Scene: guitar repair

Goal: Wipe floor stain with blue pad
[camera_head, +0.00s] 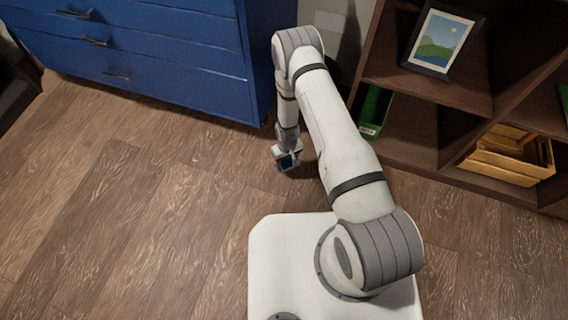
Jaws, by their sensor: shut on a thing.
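My gripper (287,160) is low in front of the gap between the blue cabinet and the brown shelf, close to the wooden floor (130,215). It is shut on the small dark blue pad (287,163), of which only a little shows between the fingers. I cannot tell whether the pad touches the floor. No clear stain stands out on the floor; only small pale specks (194,159) show to the left of my gripper.
A blue drawer cabinet (180,55) stands at the back left. A brown shelf (405,140) at the right holds a framed picture (441,42), a green box (372,112) and a yellow crate (507,157). The floor at the left is clear.

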